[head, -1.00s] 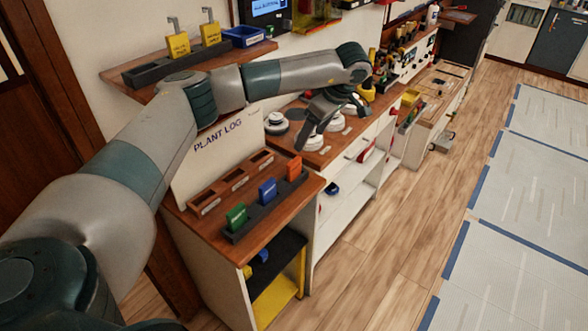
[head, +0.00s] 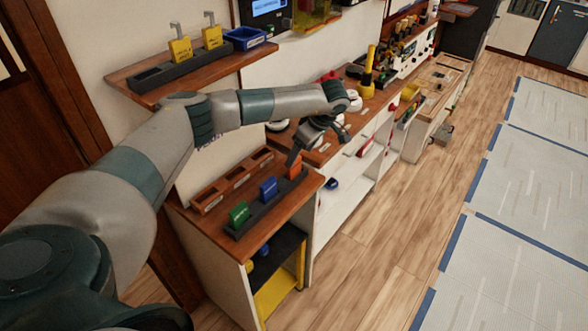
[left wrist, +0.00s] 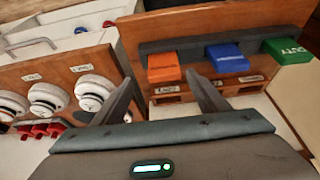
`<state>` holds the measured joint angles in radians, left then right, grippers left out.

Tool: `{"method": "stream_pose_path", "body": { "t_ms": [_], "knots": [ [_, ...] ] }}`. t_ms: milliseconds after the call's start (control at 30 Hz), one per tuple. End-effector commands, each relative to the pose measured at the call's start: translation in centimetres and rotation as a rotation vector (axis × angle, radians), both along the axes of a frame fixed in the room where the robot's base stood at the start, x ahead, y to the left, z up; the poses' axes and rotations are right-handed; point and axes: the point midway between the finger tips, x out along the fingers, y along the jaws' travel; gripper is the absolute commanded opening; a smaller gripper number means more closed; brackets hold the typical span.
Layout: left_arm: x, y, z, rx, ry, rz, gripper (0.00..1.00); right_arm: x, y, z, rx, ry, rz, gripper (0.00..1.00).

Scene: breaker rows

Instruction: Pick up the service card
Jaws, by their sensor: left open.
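Three cards stand in a dark rack (head: 262,211) on the wooden cabinet top: a green card (head: 239,214), a blue card (head: 268,189) and an orange card (head: 294,167). I cannot read which one is the service card. The left wrist view shows the orange card (left wrist: 163,68), the blue card (left wrist: 228,59) and the green card (left wrist: 287,50). My left gripper (left wrist: 160,80) is open and empty. Its fingers spread to either side of the orange card's near end in that view; I cannot tell whether they touch it. My right gripper is not in view.
A wooden slotted tray (head: 232,180) lies behind the rack. White round detectors (left wrist: 95,92) stand on a wooden panel beside the gripper. A shelf above holds yellow padlocks (head: 180,48) and a blue bin (head: 245,38).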

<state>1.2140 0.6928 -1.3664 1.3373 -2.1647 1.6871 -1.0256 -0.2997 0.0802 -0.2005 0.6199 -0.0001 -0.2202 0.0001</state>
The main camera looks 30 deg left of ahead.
Motion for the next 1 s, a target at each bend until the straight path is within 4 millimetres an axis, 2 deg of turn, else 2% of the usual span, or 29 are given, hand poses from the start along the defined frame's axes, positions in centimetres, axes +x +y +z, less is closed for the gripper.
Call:
{"method": "stream_pose_path", "body": {
  "t_ms": [267, 500, 667, 1000],
  "knots": [
    [-0.5, 0.8, -1.2, 0.0, 0.004, 0.002, 0.67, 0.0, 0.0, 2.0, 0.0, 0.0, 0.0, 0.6],
    [-0.7, 1.8, -3.8, -0.001, 0.003, 0.001, 0.67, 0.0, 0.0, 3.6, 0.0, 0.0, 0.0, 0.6],
    [-0.6, 2.1, -4.7, 0.0, 0.001, 0.0, 0.67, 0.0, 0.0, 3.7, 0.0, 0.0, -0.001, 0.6],
    [-0.6, 2.2, -4.7, 0.0, 0.0, 0.0, 0.67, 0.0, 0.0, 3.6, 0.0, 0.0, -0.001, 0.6]
  ]
}}
